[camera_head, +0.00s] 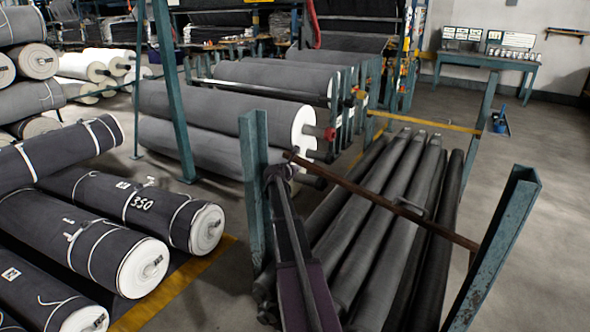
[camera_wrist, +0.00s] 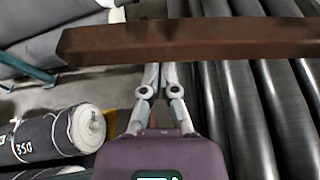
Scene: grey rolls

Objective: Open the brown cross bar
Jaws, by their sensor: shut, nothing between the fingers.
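The brown cross bar (camera_head: 365,191) runs slanting from the left teal post (camera_head: 255,190) toward the right teal post (camera_head: 497,245), above the long grey rolls. A small grey handle-like piece (camera_head: 428,207) shows near its middle. My gripper (camera_head: 279,170) is at the bar's left end, close to the left post. In the wrist view the bar (camera_wrist: 200,40) crosses the top of the picture. My gripper's fingers (camera_wrist: 162,70) are together and empty, with their tips at the bar's lower edge. I cannot tell whether they touch it or pass behind it.
Long grey rolls (camera_head: 385,220) lie between the posts. Wrapped rolls marked 350 (camera_head: 140,204) lie at the left beside a yellow floor line (camera_head: 175,285). Larger grey rolls (camera_head: 220,105) rest on a rack behind. Open floor (camera_head: 545,150) lies at the right, before a teal table (camera_head: 490,62).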

